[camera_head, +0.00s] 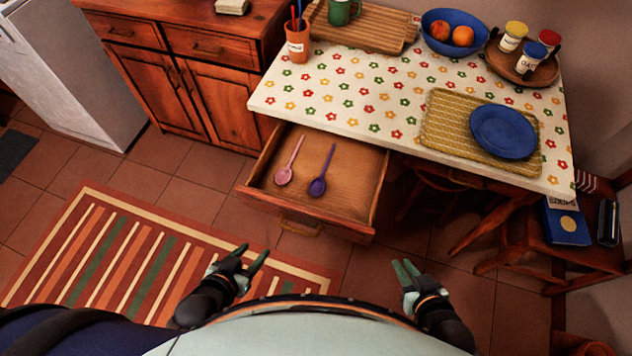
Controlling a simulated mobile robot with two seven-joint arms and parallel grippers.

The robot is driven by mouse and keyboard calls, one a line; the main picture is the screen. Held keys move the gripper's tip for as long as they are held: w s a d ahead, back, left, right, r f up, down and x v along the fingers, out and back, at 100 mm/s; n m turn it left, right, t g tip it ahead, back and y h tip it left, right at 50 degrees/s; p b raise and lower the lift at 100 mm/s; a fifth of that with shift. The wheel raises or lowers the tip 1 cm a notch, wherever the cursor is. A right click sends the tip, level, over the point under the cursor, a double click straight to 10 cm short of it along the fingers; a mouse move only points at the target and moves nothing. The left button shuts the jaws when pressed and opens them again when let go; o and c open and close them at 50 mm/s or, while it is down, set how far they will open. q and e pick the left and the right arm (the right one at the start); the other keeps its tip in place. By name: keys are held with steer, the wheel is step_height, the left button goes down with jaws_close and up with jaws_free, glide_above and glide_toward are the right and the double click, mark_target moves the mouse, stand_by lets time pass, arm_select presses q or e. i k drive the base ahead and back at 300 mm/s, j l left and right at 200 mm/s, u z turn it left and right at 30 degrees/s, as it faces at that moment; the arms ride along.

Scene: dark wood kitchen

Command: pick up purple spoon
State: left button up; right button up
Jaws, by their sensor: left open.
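The purple spoon (318,186) lies in the open drawer (345,205) under the table, its bowl toward me and its handle pointing to the back. A pink spoon (284,176) lies to its left in the same drawer, apart from it. My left gripper (253,254) is open and empty, in front of the drawer and low in the picture. My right gripper (404,268) also looks open and empty, to the right of the drawer's front. Neither gripper touches a spoon.
The flowered tabletop (340,95) overhangs the drawer's back. On it are a blue plate (503,131) on a yellow mat (448,128), a fruit bowl (453,34) and a cup with utensils (298,45). A chair (535,235) stands at right. A striped rug (130,262) covers the left floor.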

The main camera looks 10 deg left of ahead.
mark_target(317, 186)
steer(key=i+u, duration=0.2)
steer(key=u, duration=0.15)
steer(key=i+l+u, duration=0.15)
steer(key=u, duration=0.2)
steer(key=i, duration=0.1)
